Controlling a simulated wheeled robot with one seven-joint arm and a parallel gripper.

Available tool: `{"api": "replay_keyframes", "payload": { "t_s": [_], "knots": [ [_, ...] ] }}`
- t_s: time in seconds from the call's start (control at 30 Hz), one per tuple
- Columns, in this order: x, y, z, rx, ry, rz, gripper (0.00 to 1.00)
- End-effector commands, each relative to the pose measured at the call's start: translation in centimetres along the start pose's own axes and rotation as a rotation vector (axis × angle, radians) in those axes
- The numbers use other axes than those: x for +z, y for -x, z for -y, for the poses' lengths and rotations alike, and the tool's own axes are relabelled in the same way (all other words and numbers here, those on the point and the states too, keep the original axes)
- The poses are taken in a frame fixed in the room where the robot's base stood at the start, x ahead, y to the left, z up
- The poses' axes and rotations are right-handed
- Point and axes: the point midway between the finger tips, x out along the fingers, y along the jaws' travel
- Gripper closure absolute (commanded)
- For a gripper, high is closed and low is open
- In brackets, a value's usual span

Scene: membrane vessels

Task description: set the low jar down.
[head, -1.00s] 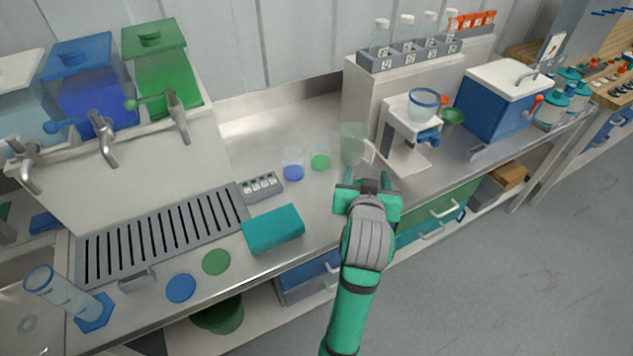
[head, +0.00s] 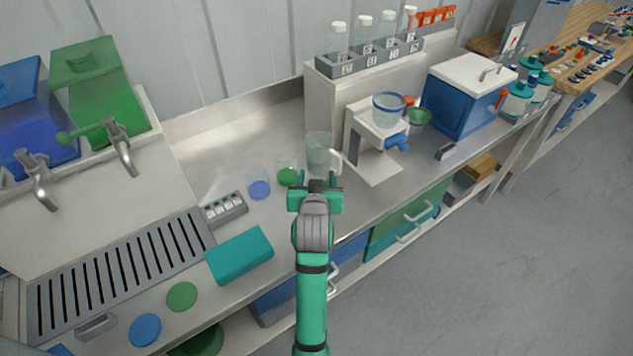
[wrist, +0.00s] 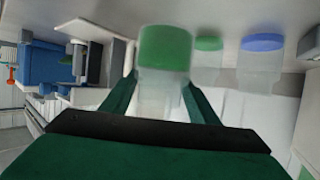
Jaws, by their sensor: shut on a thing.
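My gripper (head: 316,188) is over the counter's front part, in front of the clear jug. In the wrist view, which looks upside down, my gripper (wrist: 160,100) is shut on a clear low jar with green contents (wrist: 165,50), one finger on each side. The low jar is hidden by my gripper in the head view. Whether its base touches the counter, I cannot tell. A similar clear jar with green contents (head: 288,174) and one with blue contents (head: 259,187) stand to the left; the wrist view also shows the green one (wrist: 208,58) and the blue one (wrist: 262,60).
The clear jug (head: 319,150) stands just behind my gripper. A white stand with a bowl (head: 388,110) is to the right. A labelled block (head: 224,208) and a teal box (head: 239,256) lie to the left. The counter's front edge runs below my gripper.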

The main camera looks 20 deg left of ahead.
Motion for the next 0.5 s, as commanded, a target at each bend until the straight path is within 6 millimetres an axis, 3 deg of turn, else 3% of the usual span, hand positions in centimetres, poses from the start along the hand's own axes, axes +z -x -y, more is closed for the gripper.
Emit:
{"api": "replay_keyframes", "payload": {
  "t_s": [0.3,0.5],
  "knots": [
    [3.2,-1.7,0.4,-0.001,0.001,0.002,0.77],
    [3.6,-1.9,0.5,-0.002,0.002,-0.002,0.77]
  ]
}}
